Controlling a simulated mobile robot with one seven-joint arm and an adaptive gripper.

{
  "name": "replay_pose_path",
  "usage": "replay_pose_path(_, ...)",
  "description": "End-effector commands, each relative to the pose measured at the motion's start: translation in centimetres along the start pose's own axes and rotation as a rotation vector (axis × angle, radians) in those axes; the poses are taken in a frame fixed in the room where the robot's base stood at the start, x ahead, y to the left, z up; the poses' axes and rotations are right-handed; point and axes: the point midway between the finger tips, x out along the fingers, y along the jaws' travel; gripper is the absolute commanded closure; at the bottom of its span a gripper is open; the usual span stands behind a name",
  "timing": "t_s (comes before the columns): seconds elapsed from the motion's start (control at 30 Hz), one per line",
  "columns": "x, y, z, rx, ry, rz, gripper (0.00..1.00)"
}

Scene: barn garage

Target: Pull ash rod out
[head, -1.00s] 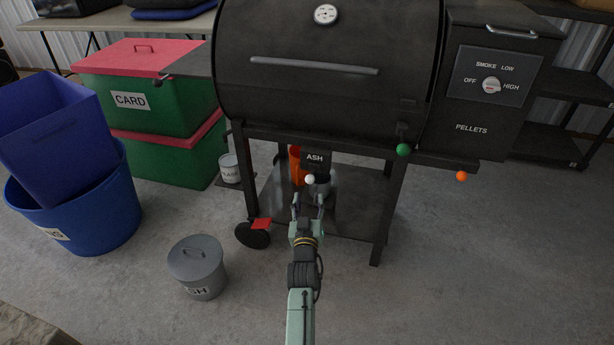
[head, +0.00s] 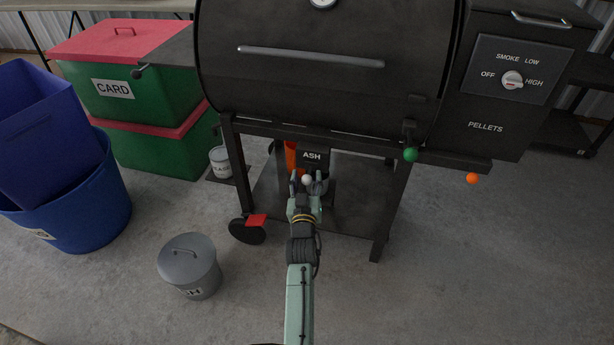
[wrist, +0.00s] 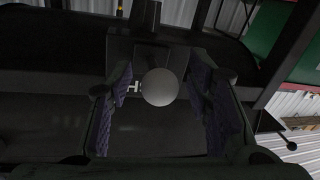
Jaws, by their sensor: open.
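The ash rod ends in a white ball knob (head: 307,180), below the black plate marked ASH (head: 312,156) under the smoker. The rod's shaft is hidden behind the knob and my gripper. My gripper (head: 306,184) is open, with its fingers on either side of the knob. In the wrist view the knob (wrist: 160,87) shows grey and round between the two padded fingers of my gripper (wrist: 163,110), with a gap on each side. Part of the ASH lettering shows behind it.
The smoker's barrel (head: 325,95) overhangs my gripper, with its legs at both sides. A green ball knob (head: 410,155) and an orange one (head: 472,178) are to the right. A lidded grey ash can (head: 189,264) stands on the floor at left. Floor at front right is clear.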

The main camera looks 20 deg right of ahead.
Motion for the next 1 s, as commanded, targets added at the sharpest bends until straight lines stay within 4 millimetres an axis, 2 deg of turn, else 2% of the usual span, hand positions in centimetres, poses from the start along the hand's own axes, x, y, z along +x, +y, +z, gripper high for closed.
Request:
replay_pose_path(0.13, -0.01, 0.0, 0.0, 0.0, 0.0, 0.0, 0.55)
replay_pose_path(0.8, 0.01, 0.0, -0.01, 0.0, 0.0, 0.0, 1.0)
replay_pose_path(1.0, 0.02, -0.01, -0.02, 0.0, 0.0, 0.0, 1.0)
